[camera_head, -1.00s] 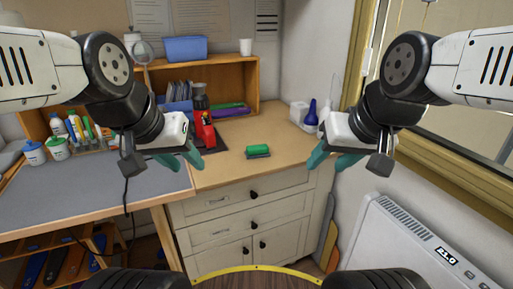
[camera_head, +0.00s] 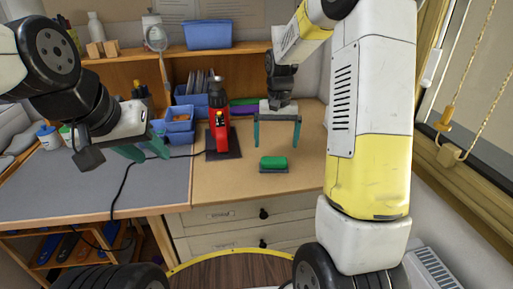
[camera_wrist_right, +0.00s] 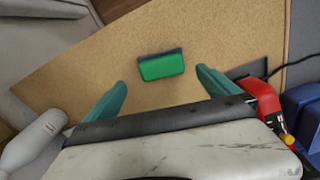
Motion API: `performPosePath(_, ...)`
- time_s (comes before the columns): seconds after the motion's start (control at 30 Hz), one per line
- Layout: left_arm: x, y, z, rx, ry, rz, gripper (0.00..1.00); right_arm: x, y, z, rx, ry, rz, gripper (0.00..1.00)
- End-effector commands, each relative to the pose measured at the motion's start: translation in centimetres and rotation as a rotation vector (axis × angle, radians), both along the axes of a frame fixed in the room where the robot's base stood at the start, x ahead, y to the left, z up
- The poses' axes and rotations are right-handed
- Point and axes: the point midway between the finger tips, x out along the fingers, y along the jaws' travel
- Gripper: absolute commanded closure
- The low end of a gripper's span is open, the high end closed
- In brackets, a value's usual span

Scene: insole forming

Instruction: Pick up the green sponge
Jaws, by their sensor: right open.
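The green sponge (camera_head: 273,162) lies on a dark base on the wooden cabinet top, near its front edge. It also shows in the right wrist view (camera_wrist_right: 161,66), beyond the fingertips and between their lines. My right gripper (camera_head: 277,146) points down above the cabinet top, just behind the sponge in the head view. Its two teal fingers are spread with nothing between them; they show in the right wrist view (camera_wrist_right: 162,80) too. My left gripper (camera_head: 150,156) hangs over the grey desk mat at the left, its teal fingers apart and empty.
A red device (camera_head: 219,138) on a dark plate stands left of the sponge. Blue bins (camera_head: 178,122) and a wooden shelf (camera_head: 130,70) are behind. A grey mat (camera_head: 150,190) covers the left desk. The cabinet top around the sponge is clear.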

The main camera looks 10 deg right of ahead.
Motion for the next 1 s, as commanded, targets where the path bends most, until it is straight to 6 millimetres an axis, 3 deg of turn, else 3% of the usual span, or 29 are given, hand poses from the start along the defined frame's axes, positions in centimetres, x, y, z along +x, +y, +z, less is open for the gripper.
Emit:
performPosePath(0.17,0.0,0.0,0.0,0.0,0.0,0.0,0.63,0.6,-0.1,-1.9,-0.008,0.021,-0.006,0.0)
performPosePath(0.7,0.0,0.0,0.0,0.0,0.0,0.0,0.63,0.1,-0.2,-8.6,-0.007,0.02,-0.006,0.0)
performPosePath(1.0,0.0,0.0,0.0,0.0,0.0,0.0,0.63,0.1,-0.2,-9.0,-0.007,0.018,-0.006,0.0)
